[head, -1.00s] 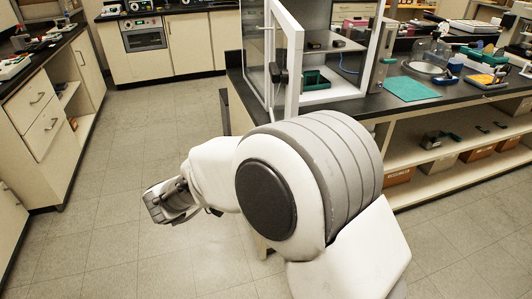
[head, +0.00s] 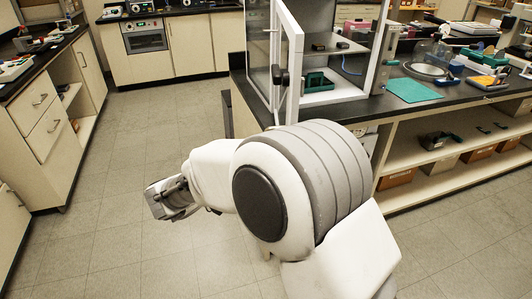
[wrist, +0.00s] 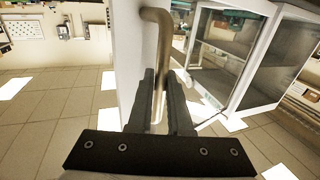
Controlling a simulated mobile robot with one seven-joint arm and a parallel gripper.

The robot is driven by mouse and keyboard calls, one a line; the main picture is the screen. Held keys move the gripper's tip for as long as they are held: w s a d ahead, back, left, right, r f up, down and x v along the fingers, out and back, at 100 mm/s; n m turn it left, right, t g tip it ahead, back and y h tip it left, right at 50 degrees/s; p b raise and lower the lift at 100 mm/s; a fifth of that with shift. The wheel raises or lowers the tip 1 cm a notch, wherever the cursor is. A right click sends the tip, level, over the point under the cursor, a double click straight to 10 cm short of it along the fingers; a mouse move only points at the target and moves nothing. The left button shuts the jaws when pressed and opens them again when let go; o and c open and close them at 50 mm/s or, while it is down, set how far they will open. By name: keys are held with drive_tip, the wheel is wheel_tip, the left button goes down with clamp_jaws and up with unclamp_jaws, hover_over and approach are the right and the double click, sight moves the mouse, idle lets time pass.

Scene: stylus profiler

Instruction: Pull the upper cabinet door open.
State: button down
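In the wrist view a bent metal bar handle (wrist: 163,52) stands out from a pale, flat door panel (wrist: 129,55), seen at a steep slant. My gripper (wrist: 161,74) has one dark finger on each side of the bar. The bar fills the narrow gap at the fingertips, so it looks shut on the handle. Part of the bar is hidden by the fingers. The panel's left edge stands clear against the room behind.
A glass-sided, white-framed enclosure (wrist: 237,50) is right of the handle in the wrist view. In the head view a white-framed enclosure (head: 291,90) stands on the dark bench (head: 400,103). Drawers (head: 38,125) line the left side. The floor (head: 120,200) between is clear.

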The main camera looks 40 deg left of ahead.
drive_tip(key=c, duration=0.8)
unclamp_jaws()
drive_tip(key=shift+w, duration=0.2)
drive_tip(key=shift+c, duration=0.2)
drive_tip(key=shift+s+a, duration=0.1)
drive_tip(key=p+v, duration=0.1)
drive_tip(key=v, duration=1.6)
drive_tip(key=shift+s, duration=0.15)
